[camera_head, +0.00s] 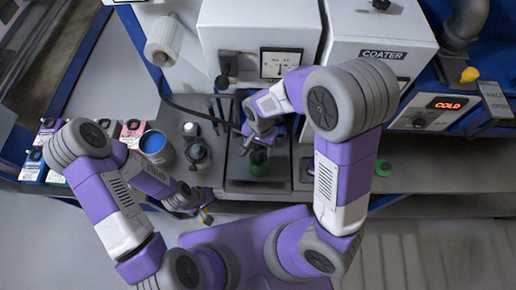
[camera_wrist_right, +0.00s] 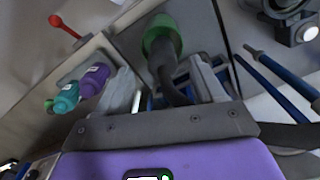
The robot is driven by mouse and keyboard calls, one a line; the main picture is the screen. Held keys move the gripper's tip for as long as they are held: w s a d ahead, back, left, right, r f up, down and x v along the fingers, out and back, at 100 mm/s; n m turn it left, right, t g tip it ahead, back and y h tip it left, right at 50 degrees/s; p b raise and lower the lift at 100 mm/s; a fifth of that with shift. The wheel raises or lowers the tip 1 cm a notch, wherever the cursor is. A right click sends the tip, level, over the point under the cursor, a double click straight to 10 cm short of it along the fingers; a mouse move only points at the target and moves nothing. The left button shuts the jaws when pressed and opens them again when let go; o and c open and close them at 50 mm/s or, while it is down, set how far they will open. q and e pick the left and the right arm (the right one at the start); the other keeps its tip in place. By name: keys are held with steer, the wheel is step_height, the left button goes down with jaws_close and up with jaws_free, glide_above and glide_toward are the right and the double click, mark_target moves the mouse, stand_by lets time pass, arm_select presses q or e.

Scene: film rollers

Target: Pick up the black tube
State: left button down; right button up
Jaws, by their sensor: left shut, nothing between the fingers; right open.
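A dark tube with a green collar (camera_wrist_right: 161,32) shows in the right wrist view, pointing toward my right gripper. In the head view a green-and-dark piece (camera_head: 259,163) sits in the recess below the gauge, under my right gripper (camera_head: 257,143); it looks like the same tube. My right gripper (camera_wrist_right: 166,78) is open, with the near dark end of the tube between its fingers in the picture. I cannot tell if they touch it. My left gripper (camera_head: 205,213) is shut and empty, low at the counter's front edge, away from the tube.
A blue-topped can (camera_head: 154,145) and dark bottles (camera_head: 196,153) stand left of the recess, with small boxes (camera_head: 33,165) further left. A green-topped item (camera_head: 383,168) is on the right. The white coater machine (camera_head: 364,45) stands behind. A dark cable runs near the recess.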

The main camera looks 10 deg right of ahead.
mark_target(259, 160)
steer(key=shift+w+d, duration=0.15)
steer(key=shift+w, duration=0.05)
step_height(259, 160, down, 7)
steer(key=shift+f, duration=0.1)
